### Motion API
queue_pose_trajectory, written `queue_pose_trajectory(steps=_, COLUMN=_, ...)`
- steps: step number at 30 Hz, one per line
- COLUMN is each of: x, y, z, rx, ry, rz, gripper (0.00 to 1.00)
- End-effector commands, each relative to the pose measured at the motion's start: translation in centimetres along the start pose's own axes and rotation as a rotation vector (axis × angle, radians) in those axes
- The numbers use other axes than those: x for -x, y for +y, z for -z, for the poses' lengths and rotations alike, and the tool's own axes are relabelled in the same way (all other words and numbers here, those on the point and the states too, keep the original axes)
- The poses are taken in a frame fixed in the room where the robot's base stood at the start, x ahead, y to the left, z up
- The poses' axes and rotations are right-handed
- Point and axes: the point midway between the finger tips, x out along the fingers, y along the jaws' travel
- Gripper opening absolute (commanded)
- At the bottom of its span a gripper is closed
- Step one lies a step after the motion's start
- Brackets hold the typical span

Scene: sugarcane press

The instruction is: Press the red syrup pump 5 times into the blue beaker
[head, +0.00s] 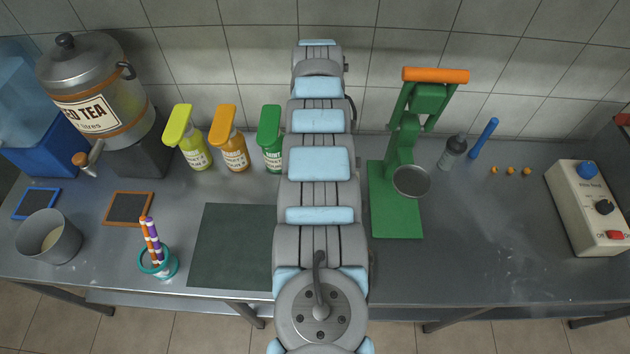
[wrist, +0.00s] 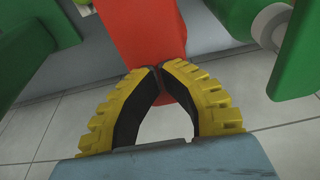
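The red syrup pump (wrist: 145,30) fills the top middle of the wrist view, just past my fingertips. My gripper (wrist: 160,68) has its yellow, black-padded fingers bowed together with the tips meeting, and nothing shows held between them. I cannot tell whether the tips touch the red surface. In the head view my arm covers the middle of the counter, so the red pump and my gripper are hidden there. I see no blue beaker in either view.
Yellow (head: 192,140), orange (head: 232,145) and green (head: 271,145) pump bottles stand left of my arm. The green press (head: 397,205) stands close on its right. A tea urn (head: 95,85) is far left, a switch box (head: 587,215) far right. The right-hand counter (head: 500,260) has free room.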

Motion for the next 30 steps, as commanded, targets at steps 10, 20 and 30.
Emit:
queue_pose_trajectory(steps=10, x=1.0, y=0.0, z=0.1, rx=0.000, ry=-0.002, rz=0.000, gripper=0.00)
queue_pose_trajectory(steps=20, x=2.6, y=0.0, z=0.5, rx=0.000, ry=-0.001, rz=0.000, gripper=0.00)
queue_pose_trajectory(steps=30, x=4.2, y=0.0, z=0.8, rx=0.000, ry=0.000, rz=0.000, gripper=0.00)
